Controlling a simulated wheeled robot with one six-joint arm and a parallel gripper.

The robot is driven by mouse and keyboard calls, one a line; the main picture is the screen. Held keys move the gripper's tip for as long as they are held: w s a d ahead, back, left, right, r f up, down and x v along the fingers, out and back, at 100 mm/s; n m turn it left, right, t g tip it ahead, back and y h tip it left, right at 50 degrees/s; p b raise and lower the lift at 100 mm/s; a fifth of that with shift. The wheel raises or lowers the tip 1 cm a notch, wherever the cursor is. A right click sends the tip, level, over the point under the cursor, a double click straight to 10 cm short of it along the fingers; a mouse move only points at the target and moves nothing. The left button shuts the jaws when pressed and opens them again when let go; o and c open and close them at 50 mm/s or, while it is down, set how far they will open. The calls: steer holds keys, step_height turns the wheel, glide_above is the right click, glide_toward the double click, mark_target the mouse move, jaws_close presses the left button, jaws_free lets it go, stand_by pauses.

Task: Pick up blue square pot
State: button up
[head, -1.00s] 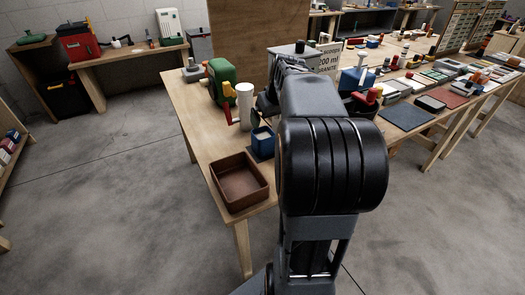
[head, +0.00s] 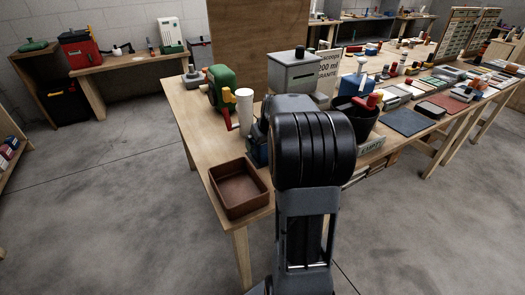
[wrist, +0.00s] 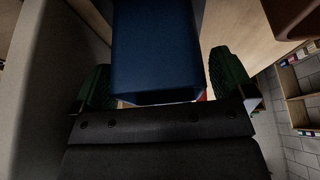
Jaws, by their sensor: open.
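The blue square pot (wrist: 155,50) fills the upper middle of the wrist view, close to the camera. My gripper (wrist: 162,78) is open, with one dark green finger pad on each side of the pot. A gap shows between the pot's side and the right pad; the left pad is also apart from it. In the head view my arm covers the gripper and most of the pot, near the table's left part.
A brown square tray (head: 239,188) sits at the table's front corner. A white cylinder (head: 245,110) and a green machine with a red handle (head: 221,86) stand behind it. A grey box (head: 302,70) and a dark bucket (head: 360,118) stand to the right.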

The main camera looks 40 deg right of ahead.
steer(key=shift+w+f, duration=0.15)
steer(key=shift+f, duration=0.15)
steer(key=c, duration=1)
steer(key=shift+o, duration=0.2)
steer(key=shift+r, duration=0.1)
